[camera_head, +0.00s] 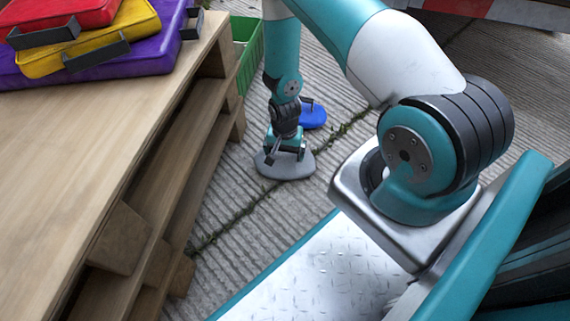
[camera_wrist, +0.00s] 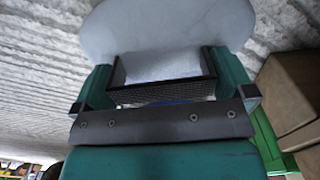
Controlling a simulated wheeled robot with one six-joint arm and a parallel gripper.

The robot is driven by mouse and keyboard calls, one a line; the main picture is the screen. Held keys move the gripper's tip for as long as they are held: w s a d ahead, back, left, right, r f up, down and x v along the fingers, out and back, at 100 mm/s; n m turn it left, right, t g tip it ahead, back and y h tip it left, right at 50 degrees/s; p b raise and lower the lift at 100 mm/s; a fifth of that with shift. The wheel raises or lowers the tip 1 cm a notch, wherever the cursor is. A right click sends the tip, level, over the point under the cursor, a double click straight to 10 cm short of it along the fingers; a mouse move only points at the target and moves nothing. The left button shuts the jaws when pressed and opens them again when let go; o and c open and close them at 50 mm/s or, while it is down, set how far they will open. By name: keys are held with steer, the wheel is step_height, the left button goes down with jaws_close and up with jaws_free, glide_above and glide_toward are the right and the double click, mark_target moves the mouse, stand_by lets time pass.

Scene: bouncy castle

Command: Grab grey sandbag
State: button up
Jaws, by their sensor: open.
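The grey sandbag (camera_head: 285,168) lies flat on the concrete ground, to the right of the wooden stand. Its grey body also fills the top of the wrist view (camera_wrist: 165,28). My gripper (camera_head: 287,151) points down right over it, low at its handle. In the wrist view, the two teal fingers of my gripper (camera_wrist: 165,82) are apart. The sandbag's black handle (camera_wrist: 162,92) spans the gap between them. I cannot tell whether either finger touches the handle. My gripper hides part of the sandbag in the head view.
A blue sandbag (camera_head: 313,117) with a dark handle lies just behind. A green crate (camera_head: 249,48) stands beyond the wooden stand (camera_head: 100,140). Red (camera_head: 60,14), yellow (camera_head: 135,25) and purple (camera_head: 165,55) bags are stacked on the stand. Bare ground lies right of the grey sandbag.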

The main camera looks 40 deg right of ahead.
steer(key=shift+c, duration=0.5)
steer(key=shift+r, duration=0.1)
steer(key=c, duration=1.4)
